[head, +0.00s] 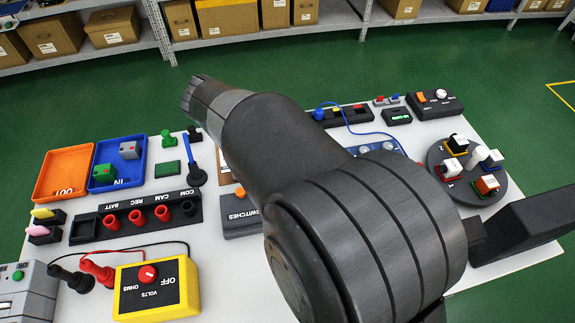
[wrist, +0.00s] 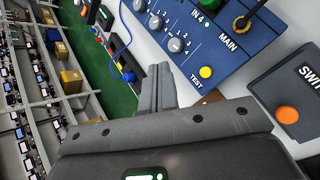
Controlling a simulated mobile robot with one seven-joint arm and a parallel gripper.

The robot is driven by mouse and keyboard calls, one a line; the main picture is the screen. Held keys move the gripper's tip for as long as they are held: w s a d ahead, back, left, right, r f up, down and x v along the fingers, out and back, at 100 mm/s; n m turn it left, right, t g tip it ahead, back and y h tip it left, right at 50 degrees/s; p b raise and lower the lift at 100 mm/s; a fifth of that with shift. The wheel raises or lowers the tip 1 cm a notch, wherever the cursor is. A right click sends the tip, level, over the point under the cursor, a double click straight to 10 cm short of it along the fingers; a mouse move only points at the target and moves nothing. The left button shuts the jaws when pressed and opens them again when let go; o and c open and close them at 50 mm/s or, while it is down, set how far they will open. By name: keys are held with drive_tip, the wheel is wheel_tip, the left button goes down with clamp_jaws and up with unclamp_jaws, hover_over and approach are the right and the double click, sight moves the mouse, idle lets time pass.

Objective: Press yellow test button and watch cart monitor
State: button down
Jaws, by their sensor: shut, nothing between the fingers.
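The yellow test button (wrist: 206,71) sits on the lower edge of a blue panel (wrist: 224,55), beside the word TEST, in the wrist view. My gripper (wrist: 165,75) is shut and empty, its fingertips left of the button and apart from it in the picture. The height of the fingers above the panel is hard to tell. In the head view only part of the blue panel (head: 378,140) shows behind my arm; the button and my gripper are hidden there. I cannot make out a cart monitor in either view.
A grey SWITCHES box with an orange button (wrist: 287,115) stands right of the panel. Grey knobs (wrist: 157,23) and a black plug (wrist: 241,23) are on the panel. A yellow meter (head: 155,288), an orange tray (head: 63,172) and a round fixture (head: 468,168) share the white table.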

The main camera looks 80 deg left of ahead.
drive_tip(key=shift+s+a+f, duration=0.15)
drive_tip(key=shift+s, duration=0.4)
drive_tip(key=shift+f, duration=0.1)
drive_tip(key=shift+f, duration=4.35)
drive_tip(key=shift+f, duration=0.4)
drive_tip(key=shift+f, duration=0.45)
drive_tip(key=shift+r, duration=0.9)
